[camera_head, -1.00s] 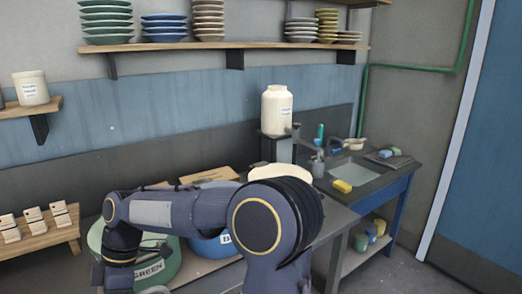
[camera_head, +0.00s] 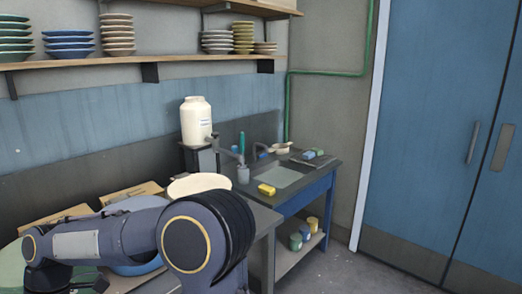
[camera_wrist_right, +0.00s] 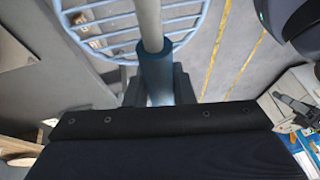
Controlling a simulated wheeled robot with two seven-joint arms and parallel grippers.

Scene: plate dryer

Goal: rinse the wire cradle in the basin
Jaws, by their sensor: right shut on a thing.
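The wire cradle (camera_wrist_right: 68,30) is a light blue wire grid with a round rim at the top of the right wrist view. A grey rod with a dark blue sleeve runs down in front of it to my right gripper (camera_wrist_right: 155,88), which is shut on the cradle's handle. The basin (camera_head: 283,177) is the pale sunken sink in the dark counter in the head view, well apart from the arm there. The cradle does not show in the head view.
A yellow sponge (camera_head: 266,190) lies at the basin's near left edge. A white jar (camera_head: 196,122) is behind. A cream bowl (camera_head: 200,184) is left of the sink counter. Open floor lies right.

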